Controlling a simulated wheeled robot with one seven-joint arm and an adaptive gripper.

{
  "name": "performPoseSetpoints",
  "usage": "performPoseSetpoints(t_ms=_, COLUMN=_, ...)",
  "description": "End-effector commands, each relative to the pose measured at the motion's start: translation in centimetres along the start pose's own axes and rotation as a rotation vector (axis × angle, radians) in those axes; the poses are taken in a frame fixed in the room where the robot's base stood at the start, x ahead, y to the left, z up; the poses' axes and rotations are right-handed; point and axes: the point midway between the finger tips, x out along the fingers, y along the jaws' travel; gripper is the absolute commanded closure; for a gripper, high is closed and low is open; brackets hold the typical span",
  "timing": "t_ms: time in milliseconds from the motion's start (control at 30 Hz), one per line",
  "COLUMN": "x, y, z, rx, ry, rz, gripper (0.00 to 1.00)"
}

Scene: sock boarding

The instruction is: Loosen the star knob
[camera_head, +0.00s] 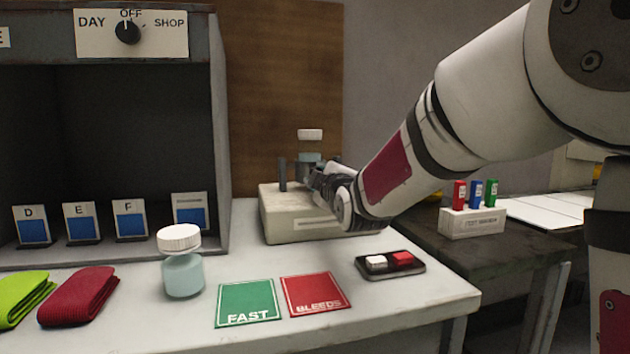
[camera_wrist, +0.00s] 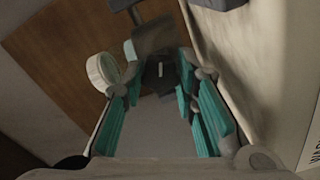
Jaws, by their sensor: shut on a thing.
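My gripper (camera_head: 322,182) is at the top of a cream box-shaped device (camera_head: 285,228) on the white bench. In the wrist view the teal-padded fingers (camera_wrist: 160,88) close around a small dark piece with a pale mark, which appears to be the star knob (camera_wrist: 159,72). The fingers hide most of the knob, and its star shape cannot be made out. In the head view the knob is hidden behind my gripper. A jar with a white lid (camera_head: 310,134) is held at the device, just behind my gripper; its lid (camera_wrist: 102,71) seems to show left of the fingers in the wrist view.
A dark upright post (camera_head: 283,174) stands on the device. Folded socks (camera_head: 80,295) and a light booth (camera_head: 216,130) are left.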

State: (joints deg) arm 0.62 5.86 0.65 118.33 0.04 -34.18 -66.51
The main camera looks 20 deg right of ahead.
Motion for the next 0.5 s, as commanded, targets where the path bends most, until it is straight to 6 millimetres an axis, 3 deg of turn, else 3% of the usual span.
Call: performPoseSetpoints(t_ms=500, x=0.01, y=0.05, z=-0.09, rx=-0.491, ry=0.001, rz=0.002, gripper=1.0)
